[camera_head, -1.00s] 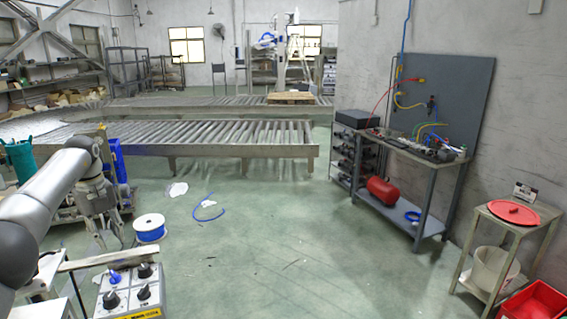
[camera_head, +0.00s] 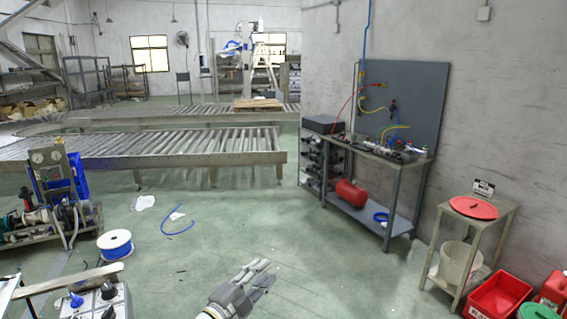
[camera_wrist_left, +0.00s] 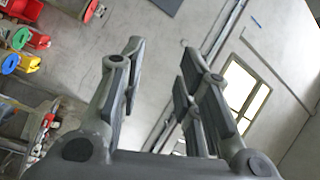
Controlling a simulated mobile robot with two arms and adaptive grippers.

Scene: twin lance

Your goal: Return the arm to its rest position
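My left gripper (camera_head: 245,288) shows at the bottom middle of the head view, grey, reaching up from the lower edge over the green floor. Most of its arm is out of the picture. In the left wrist view its two fingers (camera_wrist_left: 162,68) stand apart with a clear gap and nothing between them. Behind them are the wall and a bright window (camera_wrist_left: 243,88), seen tilted. My right gripper is in neither view.
A control box with knobs (camera_head: 97,303) stands at lower left, near a blue cable spool (camera_head: 115,245). A workbench (camera_head: 392,160), a small side table (camera_head: 485,222) and a red bin (camera_head: 500,294) stand on the right.

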